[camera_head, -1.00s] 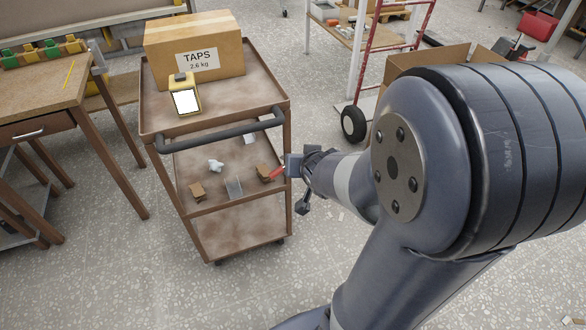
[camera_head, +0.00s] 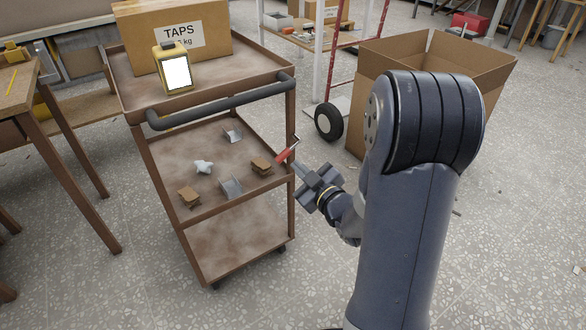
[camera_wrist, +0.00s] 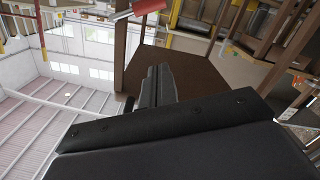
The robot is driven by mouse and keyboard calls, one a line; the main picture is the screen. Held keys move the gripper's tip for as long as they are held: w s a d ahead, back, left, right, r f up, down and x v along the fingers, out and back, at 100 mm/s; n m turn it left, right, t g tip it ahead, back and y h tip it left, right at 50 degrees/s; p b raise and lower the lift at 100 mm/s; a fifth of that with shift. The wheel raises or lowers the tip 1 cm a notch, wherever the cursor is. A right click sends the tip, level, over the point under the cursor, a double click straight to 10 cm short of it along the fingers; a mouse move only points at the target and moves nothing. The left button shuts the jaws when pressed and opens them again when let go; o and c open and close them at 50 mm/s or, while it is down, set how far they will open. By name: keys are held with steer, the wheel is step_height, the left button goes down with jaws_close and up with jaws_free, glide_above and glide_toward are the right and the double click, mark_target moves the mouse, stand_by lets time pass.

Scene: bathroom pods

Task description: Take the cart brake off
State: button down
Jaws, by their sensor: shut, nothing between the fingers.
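The brown cart (camera_head: 205,88) stands in the middle of the head view, with a dark push handle (camera_head: 225,102) across its near end. A red-gripped lever (camera_head: 286,152), which looks like the brake, sits at the cart's right near post and slants up to the right. My gripper (camera_head: 303,172) is shut and empty, just right of and slightly below the lever. I cannot tell whether they touch. In the wrist view, the red grip (camera_wrist: 148,6) shows at the top edge, above my closed fingers (camera_wrist: 158,82), with a gap in the picture.
A TAPS carton (camera_head: 180,40) and a yellow device with a white screen (camera_head: 176,72) stand on the cart's top. Small parts, including a white fitting (camera_head: 203,167), lie on the middle shelf. An open carton (camera_head: 440,62) stands right; a wooden table (camera_head: 22,85) stands left.

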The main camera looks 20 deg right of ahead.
steer(key=b, duration=0.1)
glide_above(285, 157)
steer(key=s+a, duration=0.2)
steer(key=s, duration=0.1)
steer(key=f, duration=0.1)
steer(key=f+b, duration=0.1)
steer(key=d+f, duration=0.1)
steer(key=shift+w, duration=0.25)
steer(key=shift+w+d+f+b, duration=0.15)
steer(key=shift+d+f+b, duration=0.15)
steer(key=shift+f, duration=0.1)
steer(key=shift+w+f, duration=0.1)
steer(key=shift+f+b, duration=0.1)
steer(key=shift+b, duration=0.25)
steer(key=shift+n, duration=0.3)
